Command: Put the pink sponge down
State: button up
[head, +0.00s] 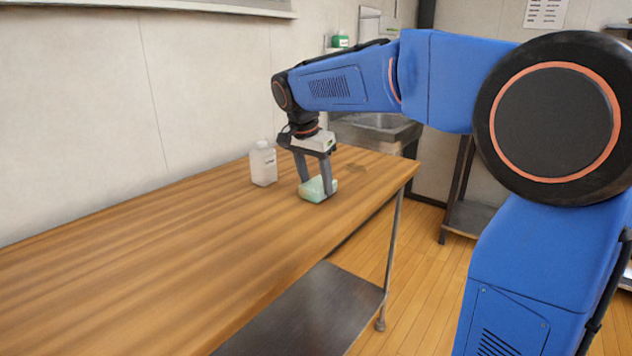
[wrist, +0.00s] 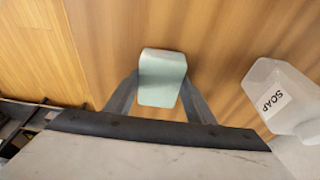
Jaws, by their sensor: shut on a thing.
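My gripper (head: 316,186) points down over the wooden table (head: 150,270) near its far right end. It is shut on a pale green sponge-like block (head: 314,193). The block looks green, not pink, and I see no pink sponge. In the wrist view the green block (wrist: 162,90) sits between the two fingers, its sides partly hidden by them. Its underside is at or very close to the tabletop; I cannot tell if it touches.
A white soap bottle (head: 263,164) stands on the table just left of my gripper; it also shows in the wrist view (wrist: 285,98). The table's front edge is close on the right. The left tabletop is clear. A sink (head: 380,122) is behind.

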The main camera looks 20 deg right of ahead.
jog(key=shift+f, duration=0.15)
jog(key=o, duration=1.1)
jog(key=v, duration=1.2)
jog(key=s+d+f+n+t+y, duration=0.1)
jog(key=s+d+f+n, duration=0.25)
jog(key=s, duration=0.45)
jog(key=s+d+f+n+y, duration=0.15)
jog(key=s+d+f, duration=0.3)
jog(key=s, duration=0.45)
jog(key=s+f+n, duration=0.2)
jog(key=s+f, duration=0.2)
jog(key=f, duration=0.1)
jog(key=s+d+f+n+t, duration=0.1)
jog(key=s+f+n, duration=0.1)
jog(key=s+f, duration=0.3)
jog(key=s+f+n+t, duration=0.1)
jog(key=s+f, duration=0.4)
jog(key=f, duration=0.1)
jog(key=shift+s+d+f+n, duration=0.25)
jog(key=shift+d+n, duration=0.1)
jog(key=shift+n, duration=0.05)
